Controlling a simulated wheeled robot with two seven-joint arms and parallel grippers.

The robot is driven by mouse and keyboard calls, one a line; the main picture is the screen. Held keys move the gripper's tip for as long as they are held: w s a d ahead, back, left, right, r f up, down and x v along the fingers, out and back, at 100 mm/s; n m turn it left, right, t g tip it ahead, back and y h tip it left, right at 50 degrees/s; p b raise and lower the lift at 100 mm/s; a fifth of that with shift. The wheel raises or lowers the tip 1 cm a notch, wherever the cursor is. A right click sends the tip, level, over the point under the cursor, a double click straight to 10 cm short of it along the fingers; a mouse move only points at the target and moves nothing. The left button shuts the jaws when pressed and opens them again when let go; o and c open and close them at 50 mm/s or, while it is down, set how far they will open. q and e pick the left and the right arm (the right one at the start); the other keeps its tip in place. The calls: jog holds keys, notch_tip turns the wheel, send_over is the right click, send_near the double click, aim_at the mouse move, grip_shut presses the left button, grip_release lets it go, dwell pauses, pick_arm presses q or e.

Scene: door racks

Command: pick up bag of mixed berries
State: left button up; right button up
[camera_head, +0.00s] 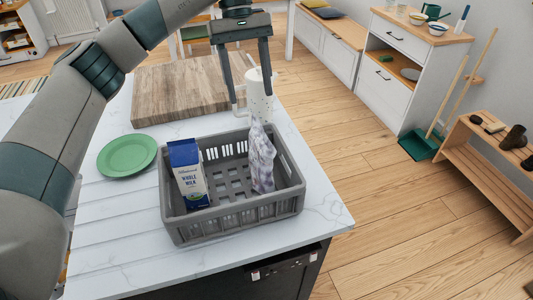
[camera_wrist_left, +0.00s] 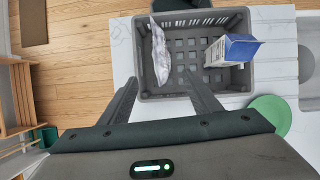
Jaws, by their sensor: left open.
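The bag of mixed berries (camera_head: 261,158), a pale bag with purple-grey patches, stands upright in the right part of a grey crate (camera_head: 236,213) on the counter. In the left wrist view the bag (camera_wrist_left: 160,54) leans along the left side of the crate (camera_wrist_left: 202,18). My left gripper (camera_head: 254,104) is open and empty, with its fingers pointing down, above and behind the bag in the head view. In the left wrist view its two fingers (camera_wrist_left: 163,82) reach toward the crate, with the bag beyond them. My right gripper is not in view.
A whole milk carton (camera_head: 188,174) stands in the crate's left part. A green plate (camera_head: 127,155) lies left of the crate. A wooden board (camera_head: 182,92) and a white cylindrical object (camera_head: 259,92) are behind it. The counter's right edge is close to the crate.

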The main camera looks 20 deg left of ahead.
aim_at(255, 127)
pick_arm(q)
jog(key=p+x, duration=0.5)
jog(key=x, duration=0.5)
jog(key=shift+s+a+f, duration=0.1)
jog(key=shift+s+f, duration=0.2)
jog(key=shift+f, duration=0.5)
jog(key=shift+s+d+f+p, duration=0.45)
jog(key=shift+s+f+p, duration=0.1)
jog(key=shift+p, duration=0.6)
jog(key=p+x, duration=0.2)
jog(key=shift+s+d+f, duration=0.1)
jog(key=shift+s+f, duration=0.05)
jog(key=shift+f, duration=0.05)
jog(key=shift+d+f, duration=0.1)
jog(key=shift+f, duration=0.45)
